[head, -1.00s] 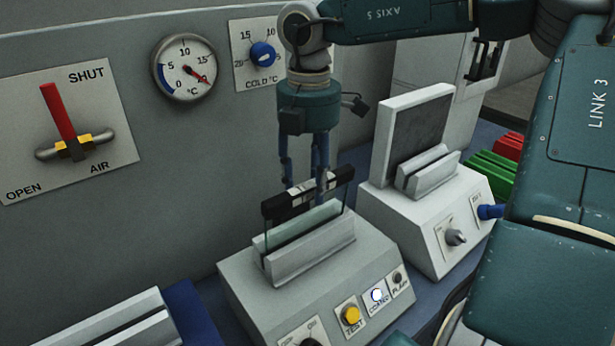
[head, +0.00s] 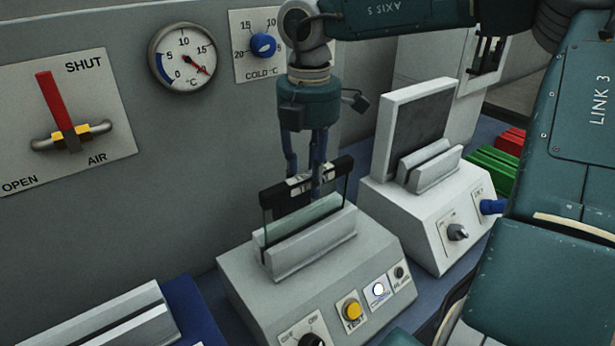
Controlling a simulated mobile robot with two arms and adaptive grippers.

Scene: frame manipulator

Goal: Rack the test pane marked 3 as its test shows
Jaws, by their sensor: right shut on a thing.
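A glass test pane (head: 308,213) with a black top bar stands upright with its lower part in the slot of the grey tester (head: 300,255). A pale label is on the bar, and I cannot read its mark. My right gripper (head: 308,182) comes down from above and is shut on the pane's bar. On the tester's front, the white lamp marked COATED (head: 378,290) is lit and the PLAIN lamp (head: 399,272) is dark. The yellow TEST button (head: 352,310) is beside them. My left gripper is not in view.
A second white device with a dark panel (head: 417,125) and a knob stands to the right. Green (head: 490,175) and red (head: 511,141) racks are behind it. A pale slotted holder (head: 125,325) is at lower left. The wall has the AIR lever (head: 57,108), dial and COLD knob.

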